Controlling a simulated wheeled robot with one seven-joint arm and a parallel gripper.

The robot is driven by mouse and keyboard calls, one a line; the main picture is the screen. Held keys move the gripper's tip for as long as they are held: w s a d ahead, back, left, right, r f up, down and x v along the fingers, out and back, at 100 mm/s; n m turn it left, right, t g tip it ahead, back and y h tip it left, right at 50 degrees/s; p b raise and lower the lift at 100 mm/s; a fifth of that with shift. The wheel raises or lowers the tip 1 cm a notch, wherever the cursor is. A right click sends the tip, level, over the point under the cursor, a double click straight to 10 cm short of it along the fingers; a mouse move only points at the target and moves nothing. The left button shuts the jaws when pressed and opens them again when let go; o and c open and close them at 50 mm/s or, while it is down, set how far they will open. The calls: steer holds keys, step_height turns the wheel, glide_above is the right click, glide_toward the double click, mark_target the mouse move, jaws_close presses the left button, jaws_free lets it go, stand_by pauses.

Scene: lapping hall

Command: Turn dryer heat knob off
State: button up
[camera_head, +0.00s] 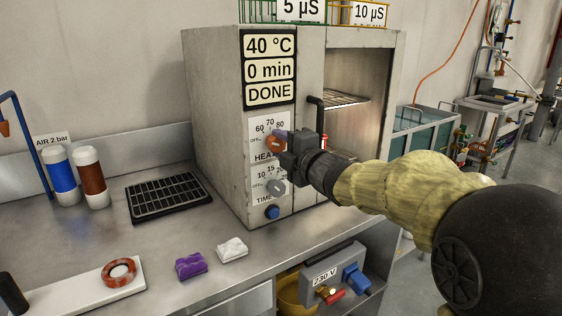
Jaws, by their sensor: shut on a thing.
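The dryer (218,110) is a grey metal cabinet on the bench, with a display reading 40 °C, 0 min and DONE. Its heat knob (270,144) is reddish-orange, on a dial marked OFF, 60, 70 and 80. My gripper (282,141) reaches in from the right and is shut on the heat knob, hiding part of it and of the dial. I cannot tell where the knob points. The grey timer knob (275,187) sits just below, with a blue button (272,212) under it.
The dryer's right compartment (350,100) is open, with a wire shelf inside. A dark handle (317,115) stands close to my gripper. A black rack (168,196), purple cloth (191,265), white cloth (232,249) and two bottles (91,178) are on the bench. A 230 V box (335,277) is below.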

steer(key=shift+f+n+b, duration=0.4)
steer(key=shift+n+b, duration=0.65)
steer(key=shift+n, duration=0.15)
steer(key=shift+r+n, duration=0.15)
steer(key=shift+n, duration=0.15)
steer(key=o, duration=1)
steer(key=shift+r, duration=0.2)
steer(key=shift+s, duration=0.15)
